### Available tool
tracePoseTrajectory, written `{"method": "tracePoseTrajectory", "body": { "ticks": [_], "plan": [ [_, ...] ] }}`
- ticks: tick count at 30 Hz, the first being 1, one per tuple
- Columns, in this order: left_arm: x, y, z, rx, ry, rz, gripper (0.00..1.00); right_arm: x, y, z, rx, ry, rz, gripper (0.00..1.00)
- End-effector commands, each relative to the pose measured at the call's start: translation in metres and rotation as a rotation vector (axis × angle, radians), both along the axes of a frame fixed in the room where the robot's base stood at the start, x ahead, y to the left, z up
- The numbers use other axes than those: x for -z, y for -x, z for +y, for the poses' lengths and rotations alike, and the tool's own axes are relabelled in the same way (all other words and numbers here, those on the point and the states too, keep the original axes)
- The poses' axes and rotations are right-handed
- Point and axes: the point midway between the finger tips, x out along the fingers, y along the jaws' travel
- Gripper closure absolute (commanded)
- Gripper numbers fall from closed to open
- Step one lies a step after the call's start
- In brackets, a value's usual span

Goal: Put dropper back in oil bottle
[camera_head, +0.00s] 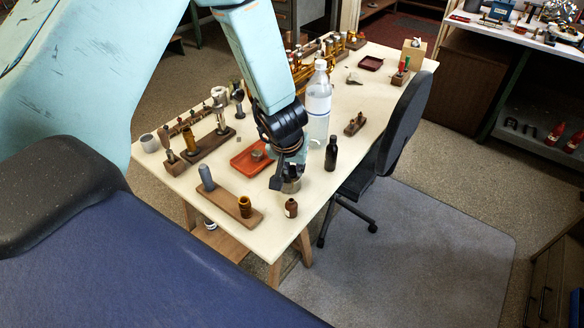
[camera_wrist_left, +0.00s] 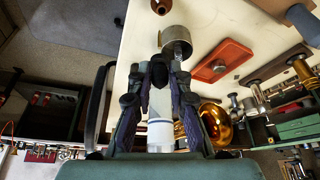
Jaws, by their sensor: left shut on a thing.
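My left gripper (camera_head: 284,176) reaches down over the front of the cream table, beside a short metal cup (camera_head: 292,187). In the left wrist view the gripper (camera_wrist_left: 160,72) is shut on a dark piece that I take for the dropper's bulb (camera_wrist_left: 159,75); the fingers hide most of it. The metal cup (camera_wrist_left: 175,38) is just beyond the fingertips, and whether the dropper's tip is inside it I cannot tell. A small brown bottle (camera_head: 291,208), probably the oil bottle, stands upright near the table's front edge; it also shows in the left wrist view (camera_wrist_left: 161,6). My right gripper is not in view.
A black bottle (camera_head: 331,153) and a clear plastic bottle (camera_head: 318,105) stand right of my gripper. A red tray (camera_head: 240,165) and a wooden block (camera_head: 228,205) with upright parts are left. An office chair (camera_head: 400,120) is against the table's right edge.

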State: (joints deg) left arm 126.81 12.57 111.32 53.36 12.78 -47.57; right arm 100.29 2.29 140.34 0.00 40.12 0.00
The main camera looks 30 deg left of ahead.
Motion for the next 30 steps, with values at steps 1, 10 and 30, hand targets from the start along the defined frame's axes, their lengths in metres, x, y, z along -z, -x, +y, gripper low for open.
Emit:
{"method": "tracePoseTrajectory", "body": {
  "ticks": [1,10,30],
  "plan": [
    [0.000,0.000,0.001,-0.030,-0.001,0.000,0.96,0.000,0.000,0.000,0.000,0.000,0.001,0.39],
    [0.001,0.004,0.009,-0.119,0.000,0.000,0.96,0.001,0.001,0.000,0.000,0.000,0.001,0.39],
    [0.037,0.001,0.006,-0.118,0.000,0.000,0.96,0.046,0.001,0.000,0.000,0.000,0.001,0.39]
  ]
}}
